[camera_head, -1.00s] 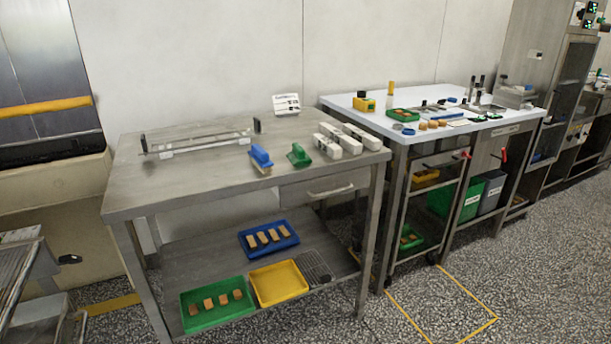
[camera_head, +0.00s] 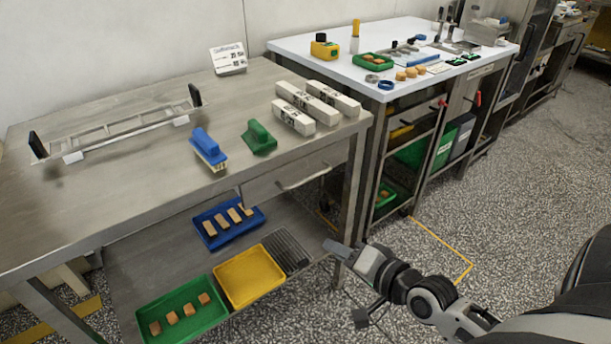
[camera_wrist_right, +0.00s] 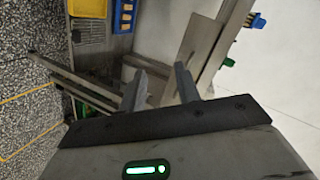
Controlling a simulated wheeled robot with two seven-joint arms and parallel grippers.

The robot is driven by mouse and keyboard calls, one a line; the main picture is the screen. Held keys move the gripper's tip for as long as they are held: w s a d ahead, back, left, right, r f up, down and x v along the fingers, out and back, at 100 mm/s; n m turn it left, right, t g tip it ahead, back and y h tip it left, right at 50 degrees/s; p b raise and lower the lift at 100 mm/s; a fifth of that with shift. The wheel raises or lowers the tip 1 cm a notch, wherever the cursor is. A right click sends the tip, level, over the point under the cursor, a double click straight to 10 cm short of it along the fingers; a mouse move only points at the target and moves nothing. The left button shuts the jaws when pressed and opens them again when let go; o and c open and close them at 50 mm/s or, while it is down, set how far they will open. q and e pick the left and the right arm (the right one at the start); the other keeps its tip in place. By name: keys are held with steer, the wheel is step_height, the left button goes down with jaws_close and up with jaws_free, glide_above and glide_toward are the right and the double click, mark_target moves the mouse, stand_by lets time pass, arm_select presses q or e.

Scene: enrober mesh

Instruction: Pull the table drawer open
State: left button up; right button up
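The steel table's drawer front (camera_head: 262,192) sits under the right part of the tabletop and looks closed. Its bar handle (camera_head: 303,177) faces the floor side. My right gripper (camera_head: 336,248) is in front of the table, lower than the handle and to its right, apart from it. In the right wrist view the two fingers (camera_wrist_right: 161,80) stand apart with nothing seen between them. The handle cannot be made out clearly in that view. My left gripper is not in view.
On the tabletop (camera_head: 110,185) are a blue brush (camera_head: 207,146), a green tool (camera_head: 258,137) and white blocks (camera_head: 293,117). The shelf below holds a green tray (camera_head: 182,340), a yellow tray (camera_head: 249,277) and a blue tray (camera_head: 204,220). Speckled floor (camera_head: 440,220) is open at right.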

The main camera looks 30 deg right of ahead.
steer(key=w+d+r+m+t+h, duration=0.1)
steer(key=w+d+r+m+t, duration=0.15)
steer(key=d+r+m, duration=0.35)
glide_toward(312, 178)
steer(key=shift+m+g, duration=0.25)
steer(key=shift+m, duration=0.05)
steer(key=x, duration=0.9)
steer(key=shift+r+b, duration=0.15)
steer(key=shift+b, duration=0.25)
jaws_close()
